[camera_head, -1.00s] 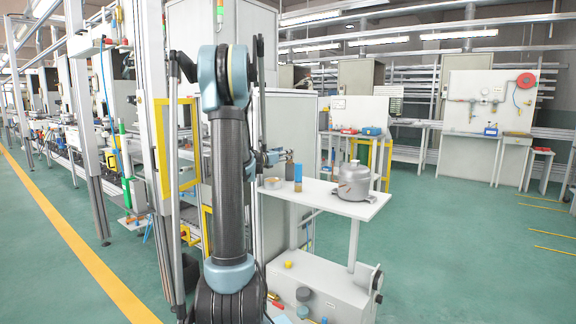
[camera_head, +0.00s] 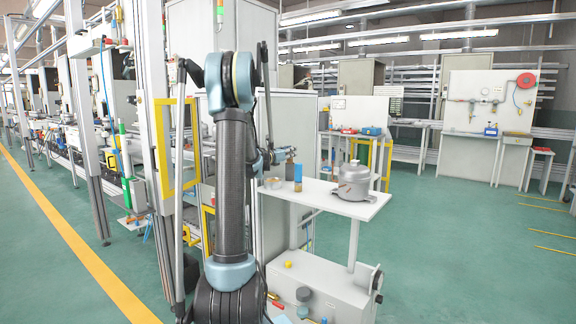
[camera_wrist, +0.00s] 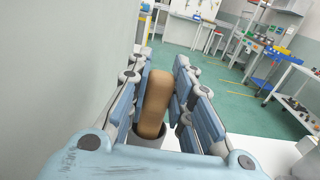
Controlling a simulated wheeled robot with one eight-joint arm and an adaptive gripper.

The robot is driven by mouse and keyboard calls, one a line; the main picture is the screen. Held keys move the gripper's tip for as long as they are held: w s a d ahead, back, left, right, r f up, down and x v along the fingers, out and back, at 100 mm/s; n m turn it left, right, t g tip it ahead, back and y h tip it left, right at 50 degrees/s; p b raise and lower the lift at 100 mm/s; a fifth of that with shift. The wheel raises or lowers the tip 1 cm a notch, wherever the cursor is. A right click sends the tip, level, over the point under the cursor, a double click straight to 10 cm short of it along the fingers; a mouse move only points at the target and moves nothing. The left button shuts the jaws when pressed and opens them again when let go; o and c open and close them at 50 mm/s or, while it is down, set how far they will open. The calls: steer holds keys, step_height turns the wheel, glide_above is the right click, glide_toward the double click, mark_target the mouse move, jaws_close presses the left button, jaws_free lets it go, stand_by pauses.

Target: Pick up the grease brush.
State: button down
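The brush's lower end is hidden. My gripper (camera_wrist: 164,72) is open, with its blue-padded fingers on both sides of the handle. A gap shows on the right side; contact on the left cannot be told. In the head view my gripper (camera_head: 288,152) is small, above the left part of the white table (camera_head: 322,203). I cannot make out the brush there.
On the table stand a dark bottle (camera_head: 290,169), a blue-topped cylinder (camera_head: 298,173), a low ring-shaped item (camera_head: 272,183) and a grey metal compressor (camera_head: 354,182). A grey panel (camera_wrist: 68,60) rises close on the left in the wrist view. Green floor (camera_head: 450,240) is clear at right.

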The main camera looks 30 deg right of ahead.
step_height(320, 180, up, 10)
stand_by(0.8)
steer(key=shift+d, duration=0.1)
stand_by(2.6)
